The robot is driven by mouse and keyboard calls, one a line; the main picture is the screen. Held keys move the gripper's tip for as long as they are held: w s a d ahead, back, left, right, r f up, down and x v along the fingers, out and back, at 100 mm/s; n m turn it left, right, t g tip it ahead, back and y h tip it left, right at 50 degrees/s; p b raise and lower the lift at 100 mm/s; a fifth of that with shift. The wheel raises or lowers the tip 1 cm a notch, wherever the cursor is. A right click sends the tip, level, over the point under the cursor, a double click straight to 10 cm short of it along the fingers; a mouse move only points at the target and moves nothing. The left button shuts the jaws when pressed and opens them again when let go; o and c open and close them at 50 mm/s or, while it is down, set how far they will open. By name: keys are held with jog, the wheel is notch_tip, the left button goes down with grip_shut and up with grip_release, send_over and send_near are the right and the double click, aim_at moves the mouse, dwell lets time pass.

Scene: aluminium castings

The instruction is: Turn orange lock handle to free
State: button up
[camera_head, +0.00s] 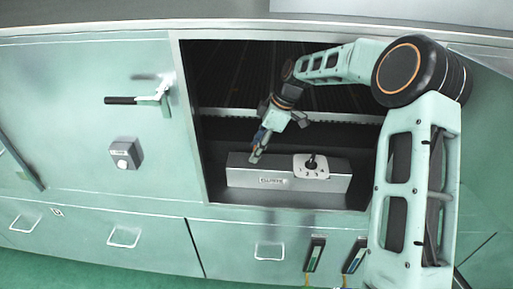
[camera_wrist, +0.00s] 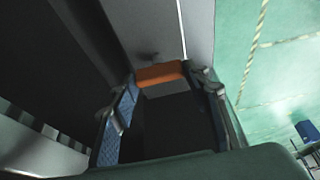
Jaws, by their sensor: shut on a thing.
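The orange lock handle (camera_wrist: 160,73) shows in the wrist view as a short orange block with a grey lower face. My gripper (camera_wrist: 161,80) has one finger on each side of it, the left one with a blue pad, and is shut on it. In the head view my gripper (camera_head: 257,153) reaches down to the left end of a grey metal box (camera_head: 240,177) inside the open recess. The orange of the handle cannot be made out there, and my fingers cover that spot. The handle's exact angle is hard to tell.
A white dial plate (camera_head: 312,174) with a black knob and numbers sits on the box, right of my gripper. The recess frame (camera_head: 187,110) surrounds my arm. A black-gripped lever (camera_head: 135,99) and a small grey switch box (camera_head: 125,153) are on the panel at left.

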jog(key=o, duration=1.2)
jog(key=shift+c, duration=0.2)
jog(key=shift+r, duration=0.1)
jog(key=shift+d+r, duration=0.2)
jog(key=shift+r, duration=0.1)
send_over(295, 162)
jog(key=shift+d+r, duration=0.1)
jog(key=shift+r, duration=0.05)
